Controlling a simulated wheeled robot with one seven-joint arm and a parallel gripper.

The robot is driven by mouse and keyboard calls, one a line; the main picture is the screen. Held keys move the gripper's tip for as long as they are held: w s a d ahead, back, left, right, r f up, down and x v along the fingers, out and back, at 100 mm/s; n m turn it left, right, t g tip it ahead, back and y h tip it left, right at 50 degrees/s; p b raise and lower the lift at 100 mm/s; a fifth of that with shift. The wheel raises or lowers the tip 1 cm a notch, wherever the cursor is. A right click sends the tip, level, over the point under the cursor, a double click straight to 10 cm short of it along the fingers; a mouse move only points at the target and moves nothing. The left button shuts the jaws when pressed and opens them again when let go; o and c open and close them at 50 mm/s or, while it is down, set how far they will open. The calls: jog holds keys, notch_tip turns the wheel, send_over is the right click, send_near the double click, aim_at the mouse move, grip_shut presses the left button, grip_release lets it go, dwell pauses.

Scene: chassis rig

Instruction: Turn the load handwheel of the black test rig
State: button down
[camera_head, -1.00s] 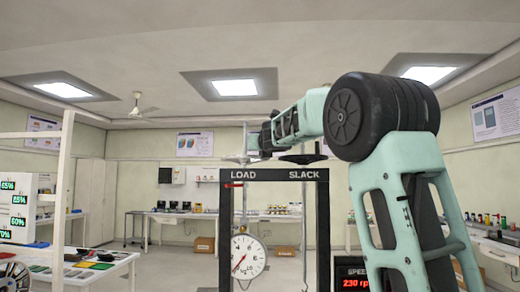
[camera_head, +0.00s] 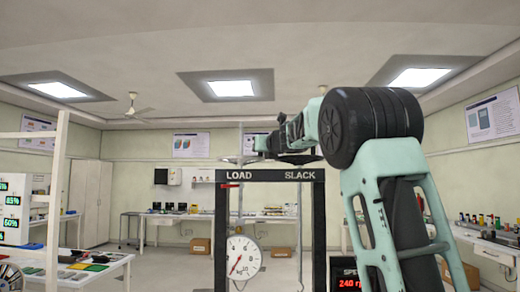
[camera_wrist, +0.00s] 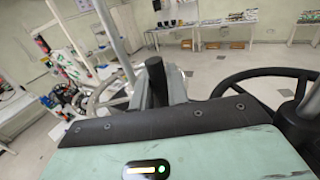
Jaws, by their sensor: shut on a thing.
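The black test rig (camera_head: 223,215) stands ahead, with LOAD at the left and SLACK at the right of its top bar. The load handwheel (camera_wrist: 112,88) is a grey rim at the left of the wrist view, around a pale upright post. My gripper (camera_wrist: 165,82) is shut at its right side on an upright black knob (camera_wrist: 153,66), which seems to be the wheel's handle. The grip is partly hidden by my wrist housing. In the head view my gripper (camera_head: 262,145) is above the LOAD side. The dark slack handwheel (camera_wrist: 225,88) is at the right.
A round white dial (camera_head: 244,257) hangs inside the rig frame, its needle pointing lower left. A red-digit speed display (camera_head: 349,282) is low at the right. A white shelf (camera_head: 57,190) and table stand at the left. Benches line the far wall.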

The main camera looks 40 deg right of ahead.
jog(key=shift+d, duration=0.1)
dwell(0.5)
jog(key=c, duration=1.4)
grip_release()
jog(key=shift+c, duration=0.2)
jog(key=b+v, duration=0.2)
jog(key=v, duration=1.5)
jog(key=shift+s, duration=0.2)
jog(key=shift+b, duration=0.3)
